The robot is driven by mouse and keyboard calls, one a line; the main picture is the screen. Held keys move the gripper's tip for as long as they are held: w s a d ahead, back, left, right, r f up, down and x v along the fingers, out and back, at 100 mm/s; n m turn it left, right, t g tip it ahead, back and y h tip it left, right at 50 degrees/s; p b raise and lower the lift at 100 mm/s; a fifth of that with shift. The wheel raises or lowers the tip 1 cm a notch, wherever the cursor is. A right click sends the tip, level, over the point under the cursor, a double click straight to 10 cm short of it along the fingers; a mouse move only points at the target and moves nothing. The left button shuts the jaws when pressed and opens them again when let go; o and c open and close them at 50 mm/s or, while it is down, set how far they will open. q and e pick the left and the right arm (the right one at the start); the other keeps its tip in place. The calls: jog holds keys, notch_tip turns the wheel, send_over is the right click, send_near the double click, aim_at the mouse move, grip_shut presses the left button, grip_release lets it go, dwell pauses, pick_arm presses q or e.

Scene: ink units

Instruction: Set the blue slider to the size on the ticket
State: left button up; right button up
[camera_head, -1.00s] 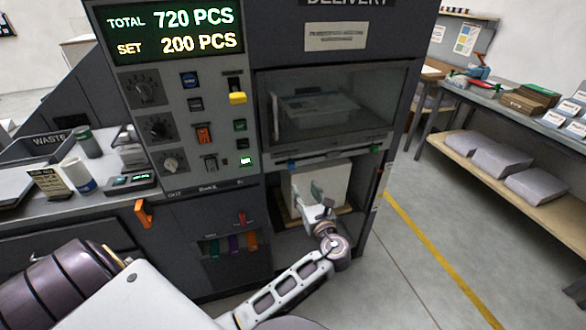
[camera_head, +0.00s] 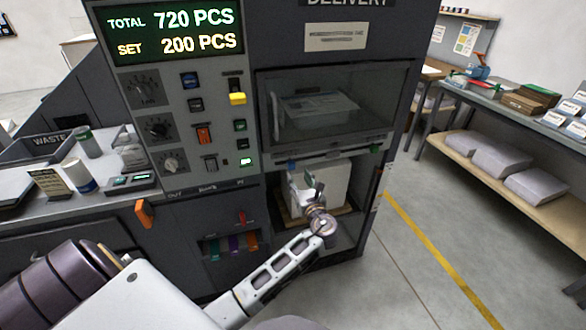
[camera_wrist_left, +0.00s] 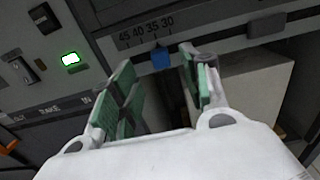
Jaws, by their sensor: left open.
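The blue slider (camera_head: 292,165) is a small blue block on the rail under the delivery window. In the left wrist view the slider (camera_wrist_left: 160,57) sits under a printed scale (camera_wrist_left: 146,32) reading 45, 40, 35, 30 from left to right, roughly below 35 and 30. My left gripper (camera_head: 306,184) is open just below the slider. In the wrist view its green-padded fingers (camera_wrist_left: 158,68) stand either side of the slider, with nothing held between them; contact cannot be told. No slip is clearly identifiable as the ticket. My right gripper is not in view.
A pale block (camera_head: 332,186) stands in the open bay behind my gripper. A button panel (camera_head: 200,125) is at left, and an orange handle (camera_head: 143,212) juts out below it.

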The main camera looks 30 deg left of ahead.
aim_at(292, 166)
pick_arm(q)
jog(key=shift+x, duration=3.55)
jog(key=shift+c, duration=0.3)
jog(key=shift+s, duration=0.1)
grip_shut()
